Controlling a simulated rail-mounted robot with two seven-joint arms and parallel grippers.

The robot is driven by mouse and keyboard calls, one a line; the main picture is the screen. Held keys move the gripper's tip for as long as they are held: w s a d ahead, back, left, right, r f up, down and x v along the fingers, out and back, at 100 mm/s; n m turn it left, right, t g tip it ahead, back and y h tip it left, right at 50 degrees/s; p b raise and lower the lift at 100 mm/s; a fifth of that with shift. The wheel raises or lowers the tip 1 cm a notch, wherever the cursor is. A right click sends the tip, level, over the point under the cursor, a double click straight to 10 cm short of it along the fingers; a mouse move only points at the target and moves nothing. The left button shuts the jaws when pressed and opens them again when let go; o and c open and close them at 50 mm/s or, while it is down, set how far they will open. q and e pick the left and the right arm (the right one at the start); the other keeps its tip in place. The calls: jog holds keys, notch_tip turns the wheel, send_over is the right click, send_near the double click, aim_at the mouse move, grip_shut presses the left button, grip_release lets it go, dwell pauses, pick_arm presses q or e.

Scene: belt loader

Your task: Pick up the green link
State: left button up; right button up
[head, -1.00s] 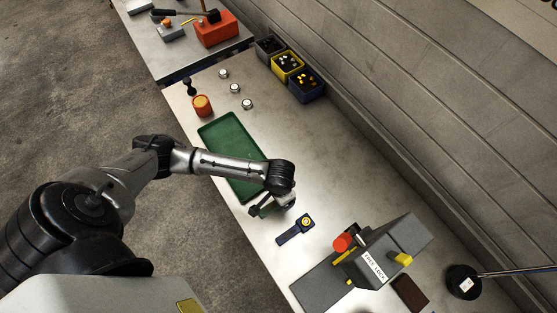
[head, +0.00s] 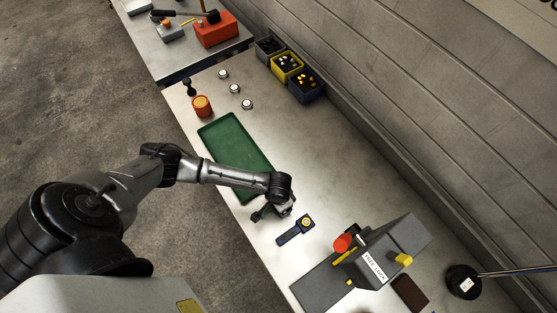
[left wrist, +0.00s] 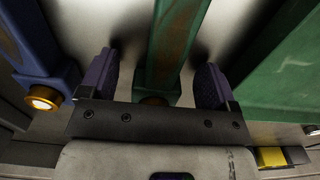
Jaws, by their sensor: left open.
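The green link (left wrist: 176,42) shows in the left wrist view as a long bar running between the two fingers of my left gripper (left wrist: 155,76). The gripper is open, with a gap on each side of the link. In the head view my left gripper (head: 272,212) is low over the bench beside the green tray, and the wrist hides the link there. A blue link (head: 296,230) with a yellow ring lies right of the gripper; it also shows at the left of the left wrist view (left wrist: 35,60). My right gripper is not in view.
The green tray (head: 228,140) lies left of the gripper. A grey fixture (head: 400,245) with a red knob (head: 342,243) stands at the lower right. Small bins (head: 305,86) line the wall. The bench (head: 320,165) is clear between bins and fixture.

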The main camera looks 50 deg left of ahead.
pick_arm(q)
jog(key=shift+c, duration=0.2)
jog(key=c, duration=1.3)
jog(key=shift+r, duration=0.1)
